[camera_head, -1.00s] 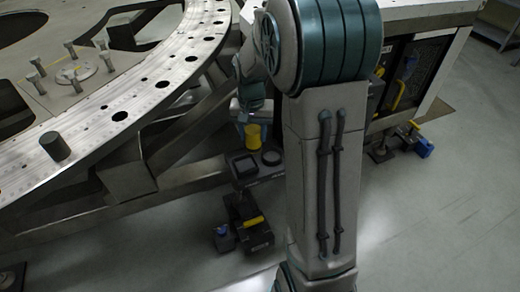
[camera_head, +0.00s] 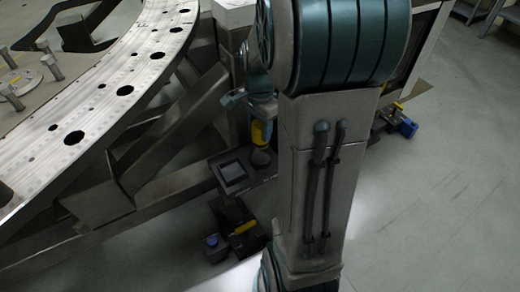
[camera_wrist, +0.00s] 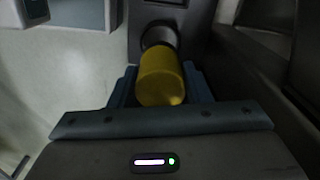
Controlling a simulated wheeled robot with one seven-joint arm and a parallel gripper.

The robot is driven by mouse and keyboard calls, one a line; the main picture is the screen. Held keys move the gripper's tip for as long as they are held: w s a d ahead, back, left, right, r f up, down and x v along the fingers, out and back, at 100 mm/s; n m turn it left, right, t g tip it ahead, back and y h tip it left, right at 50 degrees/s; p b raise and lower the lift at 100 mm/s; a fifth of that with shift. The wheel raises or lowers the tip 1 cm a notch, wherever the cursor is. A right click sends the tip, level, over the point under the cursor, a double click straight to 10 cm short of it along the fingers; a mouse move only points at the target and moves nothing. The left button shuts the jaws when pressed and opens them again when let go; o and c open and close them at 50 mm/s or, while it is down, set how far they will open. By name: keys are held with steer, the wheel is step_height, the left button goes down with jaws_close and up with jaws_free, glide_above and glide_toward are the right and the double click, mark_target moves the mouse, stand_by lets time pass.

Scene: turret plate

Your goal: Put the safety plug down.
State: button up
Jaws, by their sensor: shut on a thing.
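The safety plug looks to be the yellow cylinder (camera_head: 260,132). In the wrist view the yellow cylinder (camera_wrist: 161,78) sits between the two jaws. My gripper (camera_wrist: 160,88) is shut on it; in the head view my gripper (camera_head: 258,112) is partly hidden behind my arm. The plug appears just above a round dark holder (camera_head: 261,158) on a dark stand. In the wrist view a round opening (camera_wrist: 158,36) shows beyond the plug's far end. I cannot tell whether the plug touches the holder.
A square dark tray (camera_head: 233,172) lies left of the round holder. Below is a black box with a yellow handle (camera_head: 246,227) and a small blue-topped item (camera_head: 212,241). The large metal ring plate (camera_head: 110,70) and its beams stand at left.

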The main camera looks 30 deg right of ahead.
mark_target(260, 124)
step_height(260, 124, down, 7)
steer(key=shift+f+b, duration=0.2)
steer(key=shift+b, duration=0.9)
steer(key=shift+f, duration=0.1)
steer(key=o, duration=1.1)
steer(key=shift+c, duration=0.2)
step_height(260, 124, up, 11)
steer(key=p, duration=0.4)
steer(key=shift+r, duration=0.6)
steer(key=s+a+n+t, duration=0.1)
steer(key=s+a+n, duration=1.1)
steer(key=n, duration=0.3)
steer(key=shift+r+n, duration=0.25)
steer(key=shift+n, duration=0.05)
